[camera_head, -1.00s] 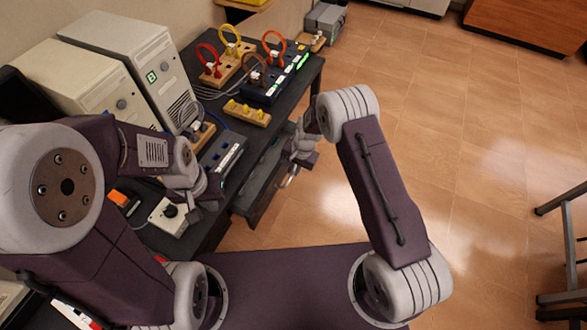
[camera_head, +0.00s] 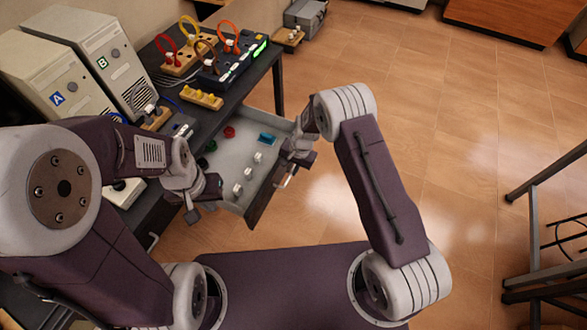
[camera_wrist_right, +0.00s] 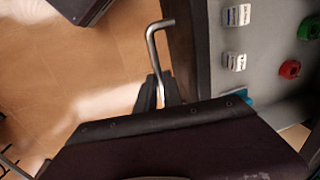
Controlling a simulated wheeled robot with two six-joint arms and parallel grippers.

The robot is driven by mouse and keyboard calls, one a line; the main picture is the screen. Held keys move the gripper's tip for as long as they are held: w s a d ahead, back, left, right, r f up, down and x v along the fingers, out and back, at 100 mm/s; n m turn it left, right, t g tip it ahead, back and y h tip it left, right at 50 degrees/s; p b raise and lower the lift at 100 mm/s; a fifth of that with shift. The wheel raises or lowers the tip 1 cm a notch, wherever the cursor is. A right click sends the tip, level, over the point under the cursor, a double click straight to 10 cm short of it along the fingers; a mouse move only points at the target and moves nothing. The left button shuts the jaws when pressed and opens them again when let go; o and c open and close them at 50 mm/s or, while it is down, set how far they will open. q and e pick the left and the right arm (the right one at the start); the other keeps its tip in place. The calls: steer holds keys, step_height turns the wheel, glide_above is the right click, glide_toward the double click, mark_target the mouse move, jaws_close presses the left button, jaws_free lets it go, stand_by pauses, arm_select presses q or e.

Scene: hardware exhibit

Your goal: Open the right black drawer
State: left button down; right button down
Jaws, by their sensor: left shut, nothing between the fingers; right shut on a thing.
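The black drawer (camera_head: 265,196) is pulled out from under the dark desk, with its light grey inside showing. Red, green, blue and white small parts lie in it. Its silver bar handle (camera_head: 287,179) is on the front and also shows in the right wrist view (camera_wrist_right: 153,48). My right gripper (camera_head: 291,166) is shut on this handle, with its dark fingers (camera_wrist_right: 160,92) around the bar's lower part in the wrist view. My left gripper (camera_head: 204,200) is shut and empty near the drawer's left end. Part of the drawer's left end is hidden behind it.
Another handle (camera_head: 153,241) shows lower left. The tiled floor (camera_head: 400,110) to the right is clear up to a dark metal frame (camera_head: 545,220).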

steer(key=shift+w+a, duration=0.1)
steer(key=shift+w, duration=0.05)
steer(key=c, duration=1.8)
jaws_free()
steer(key=shift+o, duration=0.2)
steer(key=shift+r, duration=0.1)
step_height(320, 180, up, 9)
steer(key=s+d, duration=0.1)
steer(key=shift+d, duration=0.25)
steer(key=shift+d, duration=0.1)
